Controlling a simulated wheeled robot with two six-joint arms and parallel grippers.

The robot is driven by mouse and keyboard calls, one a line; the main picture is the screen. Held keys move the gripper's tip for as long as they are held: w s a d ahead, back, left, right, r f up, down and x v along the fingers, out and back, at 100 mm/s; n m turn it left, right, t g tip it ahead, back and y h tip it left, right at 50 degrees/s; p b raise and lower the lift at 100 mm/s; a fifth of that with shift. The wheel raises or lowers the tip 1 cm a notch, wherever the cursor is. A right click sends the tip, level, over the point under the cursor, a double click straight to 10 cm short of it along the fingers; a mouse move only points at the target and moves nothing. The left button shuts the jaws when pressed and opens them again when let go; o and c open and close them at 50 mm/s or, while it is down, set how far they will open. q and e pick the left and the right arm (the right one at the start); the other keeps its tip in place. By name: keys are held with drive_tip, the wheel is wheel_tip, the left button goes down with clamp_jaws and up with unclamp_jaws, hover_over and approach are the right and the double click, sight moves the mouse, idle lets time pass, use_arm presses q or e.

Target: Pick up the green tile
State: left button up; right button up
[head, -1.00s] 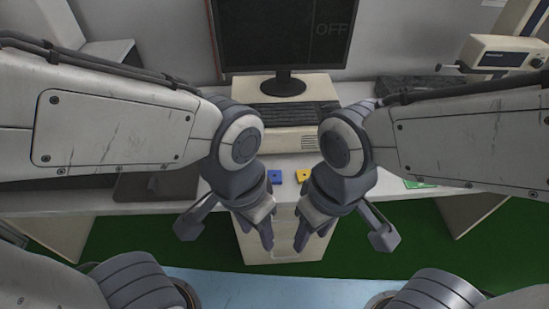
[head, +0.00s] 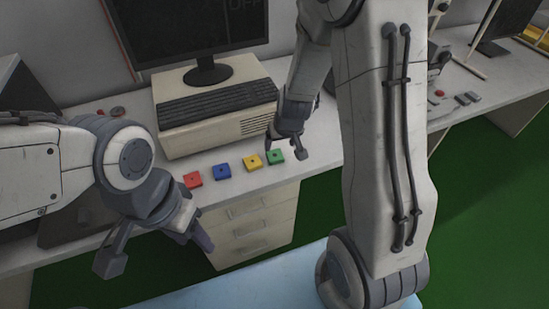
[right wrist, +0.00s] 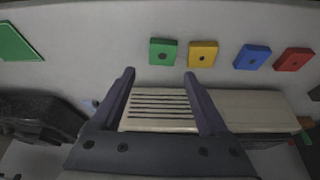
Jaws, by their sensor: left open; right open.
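The green tile (head: 275,156) is a small square block with a dark centre spot. It lies on the white desk at the right end of a row with a yellow tile (head: 253,162), a blue tile (head: 222,171) and a red tile (head: 193,180). My right gripper (head: 275,132) is open just behind the green tile in the head view. In the right wrist view the green tile (right wrist: 163,52) shows beyond and between the open fingertips (right wrist: 159,74), with nothing held. My left gripper (head: 198,238) is open and empty at the desk's front edge.
A beige computer (head: 205,132) with keyboard and monitor (head: 195,30) stands behind the tiles. The desk's front edge is close to the tile row; drawers (head: 250,225) are below.

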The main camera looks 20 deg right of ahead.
sight(275, 155)
drive_tip(key=b+x, duration=0.2)
drive_tip(key=x, duration=0.2)
drive_tip(key=shift+s+f, duration=0.1)
drive_tip(key=shift+a+b+x, duration=0.1)
drive_tip(key=shift+b+x, duration=0.4)
drive_tip(key=shift+x, duration=0.7)
drive_tip(key=shift+a+b+x, duration=0.15)
drive_tip(key=shift+b+x, duration=0.3)
drive_tip(key=shift+x, duration=0.75)
drive_tip(key=c, duration=1.1)
drive_tip(key=shift+c, duration=0.2)
